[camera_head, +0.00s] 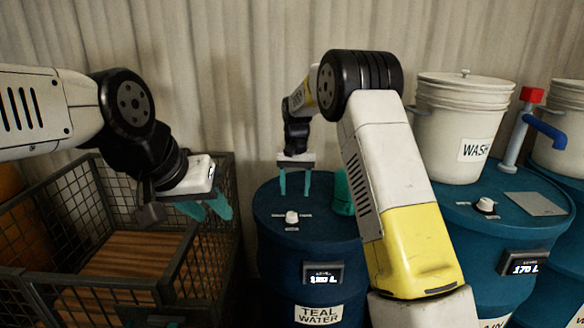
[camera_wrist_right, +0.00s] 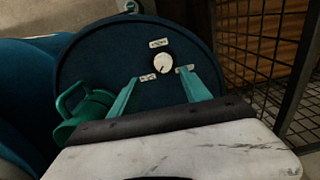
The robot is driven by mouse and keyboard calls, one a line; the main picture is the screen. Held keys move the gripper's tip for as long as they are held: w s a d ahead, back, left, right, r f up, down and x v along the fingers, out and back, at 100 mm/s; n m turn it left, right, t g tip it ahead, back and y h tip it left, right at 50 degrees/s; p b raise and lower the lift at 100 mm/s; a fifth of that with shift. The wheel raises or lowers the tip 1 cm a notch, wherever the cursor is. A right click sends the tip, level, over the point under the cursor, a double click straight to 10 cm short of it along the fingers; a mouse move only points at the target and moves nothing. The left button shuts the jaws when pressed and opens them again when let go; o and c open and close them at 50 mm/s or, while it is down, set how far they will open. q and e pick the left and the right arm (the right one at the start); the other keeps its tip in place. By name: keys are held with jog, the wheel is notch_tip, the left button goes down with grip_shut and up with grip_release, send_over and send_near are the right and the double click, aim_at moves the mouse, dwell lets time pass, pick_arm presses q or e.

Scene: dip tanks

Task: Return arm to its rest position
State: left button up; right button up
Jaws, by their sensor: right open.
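My right gripper (camera_head: 294,184) is above the lid of the TEAL WATER drum (camera_head: 318,238) in the head view. Its two teal fingers point down, apart, with nothing between them. In the right wrist view the right gripper (camera_wrist_right: 160,86) is open, with the white knob (camera_wrist_right: 164,64) on the drum lid beyond its fingertips. My left gripper (camera_head: 212,206) hangs over the wire crate at the left of the head view. Its teal fingers are seen at an angle, so their gap is unclear. A green jug (camera_wrist_right: 86,108) stands at the lid's edge, partly hidden by my right arm in the head view.
The wire crate (camera_head: 232,200) has a wooden floor. A second blue drum (camera_head: 470,222) at right carries a white bucket marked WASH (camera_head: 460,130), a knob (camera_head: 486,205) and a grey plate (camera_head: 535,204). A red-and-blue tap (camera_head: 530,118) stands near another bucket. A curtain hangs behind.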

jog(key=s+d+r+t+y, duration=0.1)
jog(key=s+d+r, duration=0.4)
jog(key=s+r, duration=0.25)
jog(key=s+d+r+t+y, duration=0.1)
jog(key=s+d+r+t, duration=0.1)
jog(key=s+d+r, duration=0.4)
jog(key=s+d+r+t, duration=0.2)
jog(key=s+t, duration=0.1)
jog(key=s, duration=1.8)
jog(key=shift+s+d+n, duration=0.2)
jog(key=shift+s+n, duration=0.05)
jog(key=shift+n, duration=0.15)
